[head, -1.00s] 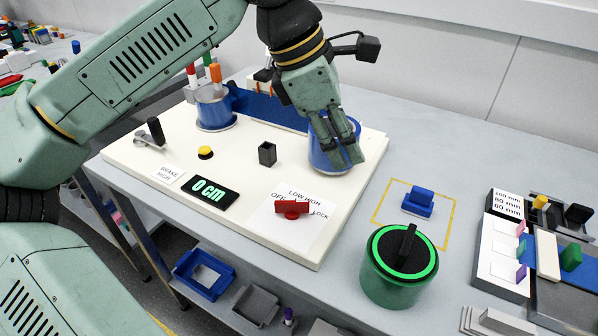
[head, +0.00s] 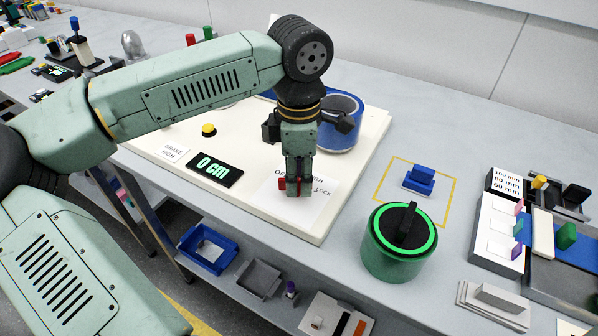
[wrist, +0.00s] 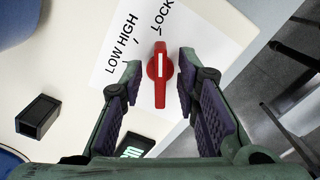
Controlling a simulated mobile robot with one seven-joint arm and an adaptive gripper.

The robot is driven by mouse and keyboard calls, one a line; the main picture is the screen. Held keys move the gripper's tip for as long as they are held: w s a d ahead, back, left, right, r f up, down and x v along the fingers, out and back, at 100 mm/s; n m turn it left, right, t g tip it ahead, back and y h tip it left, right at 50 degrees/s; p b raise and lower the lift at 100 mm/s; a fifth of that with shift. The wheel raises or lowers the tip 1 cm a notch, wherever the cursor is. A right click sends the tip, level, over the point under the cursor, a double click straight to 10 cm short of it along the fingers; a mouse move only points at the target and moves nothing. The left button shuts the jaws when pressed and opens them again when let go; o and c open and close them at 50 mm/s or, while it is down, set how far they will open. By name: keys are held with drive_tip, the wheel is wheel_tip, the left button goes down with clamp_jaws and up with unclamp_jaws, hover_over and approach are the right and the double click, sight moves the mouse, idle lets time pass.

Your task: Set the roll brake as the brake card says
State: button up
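The brake card (head: 172,153) lies at the left of the cream board and reads "BRAKE HIGH". The red brake knob (head: 282,184) is on a white label plate near the board's front right corner, partly hidden by my fingers. In the wrist view the red knob (wrist: 160,70) has a white line. The words LOW, HIGH and LOCK show around its far side, and its bar points up the picture toward LOCK's side; the exact mark is unclear. My gripper (wrist: 160,76) is open, with one finger on each side of the knob and visible gaps.
A blue roll (head: 340,135) stands behind my gripper. A black display (head: 215,170) reads 0 cm, near a yellow button (head: 209,130). A black square holder (wrist: 38,115) stands left of the knob. A green canister (head: 392,262) stands right of the board.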

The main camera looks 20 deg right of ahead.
drive_tip(key=shift+f, duration=0.3)
drive_tip(key=shift+c, duration=0.5)
clamp_jaws()
